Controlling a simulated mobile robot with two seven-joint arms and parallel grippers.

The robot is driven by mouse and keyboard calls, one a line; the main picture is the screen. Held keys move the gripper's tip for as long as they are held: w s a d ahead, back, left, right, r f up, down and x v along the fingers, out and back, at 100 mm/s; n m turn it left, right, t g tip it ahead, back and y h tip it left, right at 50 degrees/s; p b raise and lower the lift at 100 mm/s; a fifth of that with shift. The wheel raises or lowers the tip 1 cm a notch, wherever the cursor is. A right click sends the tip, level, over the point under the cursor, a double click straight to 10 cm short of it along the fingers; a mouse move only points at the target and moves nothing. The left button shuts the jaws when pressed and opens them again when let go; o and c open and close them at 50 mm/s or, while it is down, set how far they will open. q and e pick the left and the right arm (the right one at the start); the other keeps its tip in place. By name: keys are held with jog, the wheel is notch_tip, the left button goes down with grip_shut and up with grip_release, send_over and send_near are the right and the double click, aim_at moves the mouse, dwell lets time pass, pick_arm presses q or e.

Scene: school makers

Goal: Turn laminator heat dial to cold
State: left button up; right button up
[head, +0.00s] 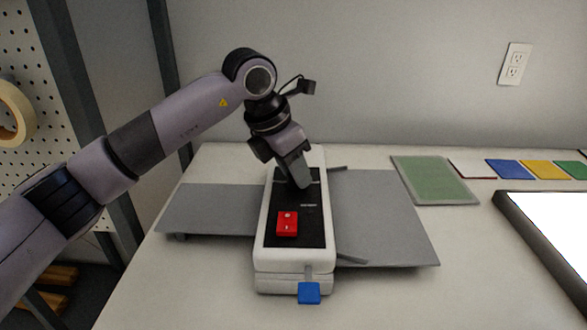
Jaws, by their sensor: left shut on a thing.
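The laminator (264,222) is a white, long body with a black top panel, lying on the table with grey trays out to both sides. A red rocker switch (287,223) sits on the near part of the panel, and a blue tab (309,293) sticks out at the near end. My left gripper (301,182) points down onto the far part of the black panel. Its fingers are shut on the heat dial, which they hide, so its setting cannot be read. My right gripper is not in view.
A green sheet (435,179) and several coloured cards, including a blue one (508,169), lie at the back right. A bright light panel (562,240) with a dark frame is at the right. The table front (190,290) is clear. A pegboard (25,60) stands left.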

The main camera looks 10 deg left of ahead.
pick_arm(q)
jog(key=n+y+b, duration=0.1)
jog(key=n, duration=0.2)
jog(key=shift+d+n+t, duration=0.1)
jog(key=shift+n+t, duration=0.2)
jog(key=shift+t, duration=0.1)
jog(key=n+y+b, duration=0.1)
jog(key=n+y, duration=0.1)
jog(key=n, duration=0.2)
jog(key=shift+d+n, duration=0.15)
jog(key=shift+n, duration=0.15)
jog(key=n+y+b, duration=0.1)
jog(key=n, duration=0.3)
jog(key=shift+d+y, duration=0.15)
jog(key=shift+y, duration=0.25)
jog(key=shift+r+n+y, duration=0.1)
jog(key=shift+n+y, duration=0.4)
jog(key=shift+n, duration=1)
jog(key=o, duration=1)
jog(key=shift+b, duration=0.3)
jog(key=shift+p+v, duration=0.35)
jog(key=shift+v, duration=3.25)
